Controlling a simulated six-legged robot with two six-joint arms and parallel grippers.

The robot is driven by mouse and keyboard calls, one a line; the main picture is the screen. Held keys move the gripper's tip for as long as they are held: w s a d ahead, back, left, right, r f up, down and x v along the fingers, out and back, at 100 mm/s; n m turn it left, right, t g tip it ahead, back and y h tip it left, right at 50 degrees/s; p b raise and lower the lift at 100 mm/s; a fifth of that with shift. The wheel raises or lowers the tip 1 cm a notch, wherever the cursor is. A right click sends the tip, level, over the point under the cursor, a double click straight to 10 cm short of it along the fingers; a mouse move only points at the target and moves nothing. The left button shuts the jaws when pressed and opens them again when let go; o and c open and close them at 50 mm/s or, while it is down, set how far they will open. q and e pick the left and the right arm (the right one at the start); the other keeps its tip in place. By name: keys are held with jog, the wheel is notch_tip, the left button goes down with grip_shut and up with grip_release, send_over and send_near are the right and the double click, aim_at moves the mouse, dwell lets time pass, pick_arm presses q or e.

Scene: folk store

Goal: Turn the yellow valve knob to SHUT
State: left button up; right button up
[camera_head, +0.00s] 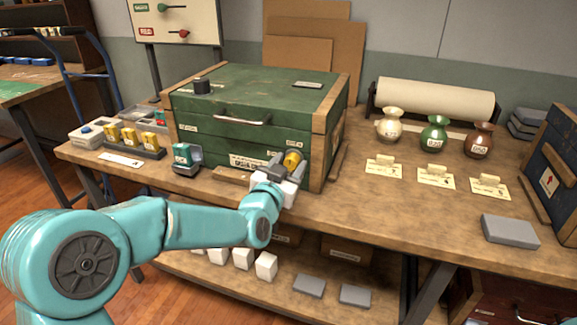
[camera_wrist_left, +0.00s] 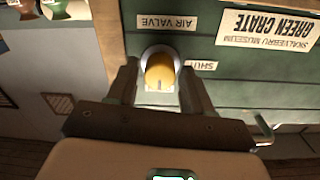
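The yellow valve knob (camera_head: 292,158) sits on the front of the green crate (camera_head: 235,145), near its right end. In the wrist view, which shows the labels upside down, the knob (camera_wrist_left: 160,70) has a pale ring around it and a small dark mark on its lower edge. The AIR VALVE label (camera_wrist_left: 165,22) is above it and the SHUT label (camera_wrist_left: 201,65) is to its right. My left gripper (camera_head: 286,166) is open, with one finger on each side of the knob; in the wrist view (camera_wrist_left: 160,78) gaps show between fingers and knob. My right gripper is out of view.
A small green box (camera_head: 187,158) and yellow blocks (camera_head: 130,136) stand left on the workbench. Several vases (camera_head: 435,134) and cards stand right. A metal handle (camera_head: 242,119) juts from the crate front. The bench between crate and grey block (camera_head: 510,231) is mostly clear.

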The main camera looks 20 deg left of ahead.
pick_arm(q)
jog(key=c, duration=0.7)
jog(key=shift+f+n+b, duration=0.2)
jog(key=shift+n+b, duration=0.3)
jog(key=shift+b, duration=0.4)
jog(key=n+b, duration=0.7)
jog(key=b, duration=0.1)
jog(key=shift+f, duration=0.1)
jog(key=n+b, duration=0.4)
jog(key=n, duration=0.1)
jog(key=n+b, duration=0.2)
jog(key=n, duration=0.2)
jog(key=shift+r+n+b, duration=0.2)
jog(key=shift+n+b, duration=0.1)
jog(key=shift+n, duration=0.2)
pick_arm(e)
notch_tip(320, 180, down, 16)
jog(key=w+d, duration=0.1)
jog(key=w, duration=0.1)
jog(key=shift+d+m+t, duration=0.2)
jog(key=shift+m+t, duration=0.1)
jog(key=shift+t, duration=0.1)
